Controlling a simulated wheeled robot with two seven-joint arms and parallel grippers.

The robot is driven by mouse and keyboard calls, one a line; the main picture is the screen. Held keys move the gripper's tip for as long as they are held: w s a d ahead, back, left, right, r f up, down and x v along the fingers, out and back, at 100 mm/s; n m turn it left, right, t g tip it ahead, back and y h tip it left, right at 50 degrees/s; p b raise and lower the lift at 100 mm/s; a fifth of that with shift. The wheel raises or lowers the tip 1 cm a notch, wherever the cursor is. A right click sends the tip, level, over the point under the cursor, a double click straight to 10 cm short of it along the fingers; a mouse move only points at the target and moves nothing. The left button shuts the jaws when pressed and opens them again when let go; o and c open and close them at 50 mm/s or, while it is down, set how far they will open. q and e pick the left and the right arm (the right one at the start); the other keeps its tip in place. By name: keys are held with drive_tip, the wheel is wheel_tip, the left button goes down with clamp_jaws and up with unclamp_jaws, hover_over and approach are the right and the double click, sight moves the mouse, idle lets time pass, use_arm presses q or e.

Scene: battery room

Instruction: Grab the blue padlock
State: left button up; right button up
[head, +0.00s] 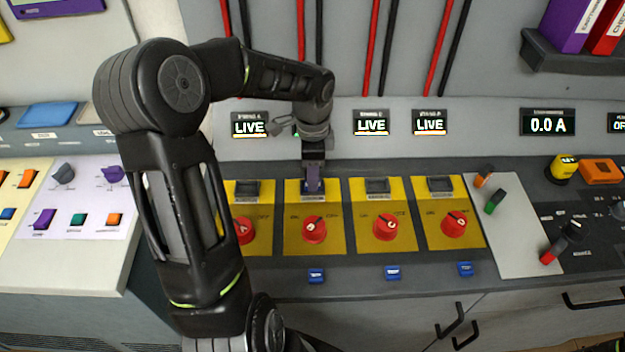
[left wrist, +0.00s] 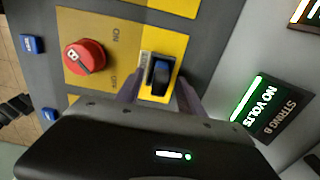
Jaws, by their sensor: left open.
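The blue padlock (left wrist: 162,74) shows in the left wrist view as a dark body with a blue edge at the black hasp of the string B yellow plate (left wrist: 108,42). My left gripper (left wrist: 158,92) is open, its two purple fingers on either side of the padlock. I cannot tell whether they touch it. In the head view my left gripper (head: 313,186) points down at the top of the second yellow plate (head: 332,240), and its fingers mostly hide the padlock. The red knob B (head: 314,230) sits just in front. My right gripper is not in view.
Similar yellow plates with red knobs stand on both sides, such as one knob to the right (head: 390,227). Small blue blocks (head: 392,272) line the front edge. The string B display (left wrist: 264,107) reads NO VOLTS. A grey plate (head: 515,235) holds coloured pieces at right.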

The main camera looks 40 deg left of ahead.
use_arm(q)
clamp_jaws()
idle(0.5)
